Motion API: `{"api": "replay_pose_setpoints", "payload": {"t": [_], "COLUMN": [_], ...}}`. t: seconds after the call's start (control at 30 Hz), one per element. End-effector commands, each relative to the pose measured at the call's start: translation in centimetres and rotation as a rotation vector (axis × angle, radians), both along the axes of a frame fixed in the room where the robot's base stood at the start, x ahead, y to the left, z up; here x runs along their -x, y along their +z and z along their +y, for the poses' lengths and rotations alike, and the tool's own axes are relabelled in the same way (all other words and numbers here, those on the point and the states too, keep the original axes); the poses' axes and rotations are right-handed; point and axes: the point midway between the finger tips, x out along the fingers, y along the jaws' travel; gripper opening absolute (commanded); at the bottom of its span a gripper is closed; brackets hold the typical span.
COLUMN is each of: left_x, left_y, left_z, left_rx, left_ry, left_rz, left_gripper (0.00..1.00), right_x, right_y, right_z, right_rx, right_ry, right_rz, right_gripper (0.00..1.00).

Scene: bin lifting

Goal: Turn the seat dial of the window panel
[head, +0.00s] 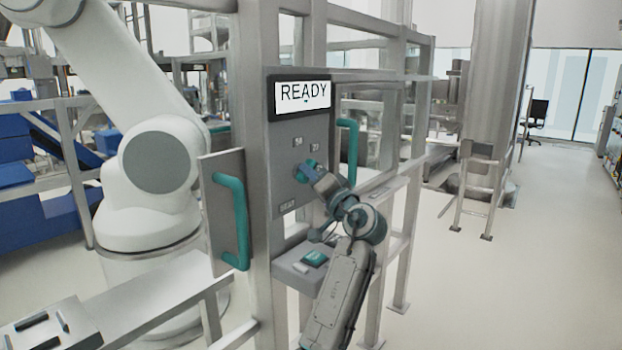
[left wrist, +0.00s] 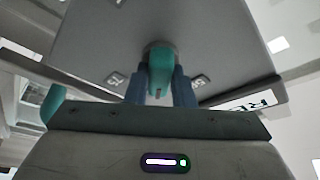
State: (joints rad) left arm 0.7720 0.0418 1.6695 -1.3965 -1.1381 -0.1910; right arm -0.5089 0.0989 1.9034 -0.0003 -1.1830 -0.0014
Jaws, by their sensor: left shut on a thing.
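The window panel (head: 284,170) is a grey upright plate under a screen reading READY. The seat dial (head: 303,170) is a teal knob on its face, mostly covered by my gripper in the head view. Small number labels sit above it and a SEAT label (head: 287,206) below. My left gripper (head: 310,172) is shut on the dial. In the left wrist view, the teal dial grip (left wrist: 160,68) stands between my two blue fingers (left wrist: 159,92), with a label plate on each side. My right gripper is not in view.
A ledge (head: 290,270) below the panel carries a teal item (head: 314,258) and a small white one. Teal handles (head: 230,222) stand at the left and right of the panel. Grey frame posts surround it. A white robot arm (head: 150,170) stands behind the frame. Open floor lies at the right.

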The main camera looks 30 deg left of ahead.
Motion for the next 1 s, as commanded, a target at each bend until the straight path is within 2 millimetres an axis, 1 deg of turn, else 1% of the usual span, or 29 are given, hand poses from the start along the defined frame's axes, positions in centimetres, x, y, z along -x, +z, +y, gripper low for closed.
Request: {"api": "replay_pose_setpoints", "payload": {"t": [0.2,0.23,0.3,0.33,0.6,0.73,0.77,0.83,1.0], "left_x": [0.0,0.0,0.0,0.0,0.0,0.3,0.4,0.9,2.1], "left_y": [-0.1,-0.1,-0.1,-0.1,-0.1,-0.4,-0.5,-0.9,-1.9], "left_z": [0.0,0.0,0.0,0.0,-0.1,-0.9,-1.3,-2.4,-5.5], "left_rx": [0.002,0.002,0.002,0.002,0.001,0.002,0.003,0.004,0.005], "left_ry": [0.0,0.0,0.0,0.0,-0.001,-0.001,-0.002,-0.003,-0.004], "left_rz": [0.002,0.002,0.002,0.002,0.0,0.0,0.0,-0.001,0.001], "left_gripper": [0.0,0.26,0.39,0.44,0.44,0.44,0.44,0.44,0.44], "right_x": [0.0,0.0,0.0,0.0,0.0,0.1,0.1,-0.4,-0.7], "right_y": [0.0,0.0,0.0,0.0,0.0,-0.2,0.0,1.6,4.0], "right_z": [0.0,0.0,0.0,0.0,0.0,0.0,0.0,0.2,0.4], "right_rx": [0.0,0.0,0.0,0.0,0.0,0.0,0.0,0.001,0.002], "right_ry": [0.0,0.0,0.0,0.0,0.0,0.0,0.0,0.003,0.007], "right_rz": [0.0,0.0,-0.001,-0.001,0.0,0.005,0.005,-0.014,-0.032], "right_gripper": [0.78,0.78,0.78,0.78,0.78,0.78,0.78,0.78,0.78]}}
